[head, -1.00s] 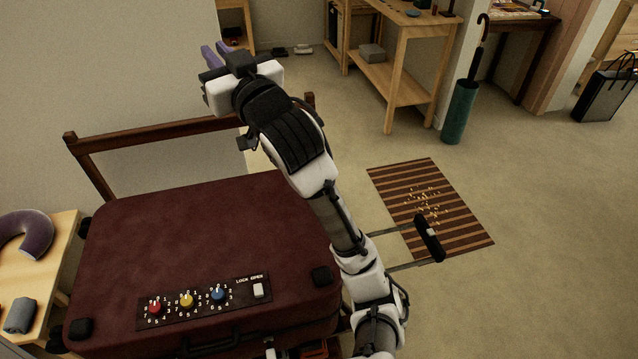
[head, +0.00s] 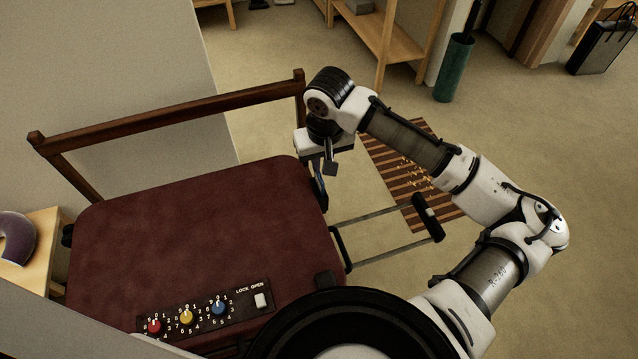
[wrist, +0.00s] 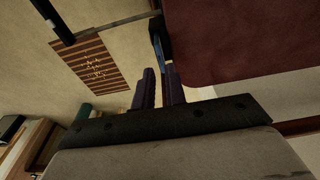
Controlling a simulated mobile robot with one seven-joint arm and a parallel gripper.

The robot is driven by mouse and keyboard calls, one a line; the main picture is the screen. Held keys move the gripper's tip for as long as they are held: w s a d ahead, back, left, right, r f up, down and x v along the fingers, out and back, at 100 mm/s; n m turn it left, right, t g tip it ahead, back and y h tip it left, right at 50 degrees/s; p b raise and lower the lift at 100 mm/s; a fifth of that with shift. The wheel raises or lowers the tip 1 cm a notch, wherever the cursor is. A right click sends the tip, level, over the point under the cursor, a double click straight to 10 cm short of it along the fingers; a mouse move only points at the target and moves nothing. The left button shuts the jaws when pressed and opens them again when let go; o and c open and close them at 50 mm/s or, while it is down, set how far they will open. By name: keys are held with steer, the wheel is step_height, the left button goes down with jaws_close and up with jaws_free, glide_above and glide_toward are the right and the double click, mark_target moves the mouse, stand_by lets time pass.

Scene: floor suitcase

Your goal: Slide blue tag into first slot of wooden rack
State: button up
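The suitcase shows at the upper right of the wrist view (wrist: 240,40). On its top are red (head: 154,326), yellow (head: 187,317) and blue (head: 219,308) dials and a white switch (head: 261,300).
A brown wooden rail (head: 170,112) stands behind the suitcase. The suitcase's extended handle (head: 428,218) reaches over a striped mat (head: 400,180) with scattered bits. A side table with a purple neck pillow (head: 16,240) is at left. Wooden shelves (head: 400,40) and a green umbrella stand (head: 455,68) are behind.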

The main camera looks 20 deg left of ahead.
mark_target(320, 176)
steer(key=f, duration=0.2)
steer(key=w+f+p, duration=0.1)
steer(key=f, duration=0.2)
steer(key=f+p, duration=0.1)
steer(key=f, duration=0.2)
steer(key=shift+w+a+f, duration=0.25)
steer(key=shift+a, duration=0.15)
steer(key=shift+c, duration=0.4)
jaws_close()
steer(key=shift+r, duration=0.15)
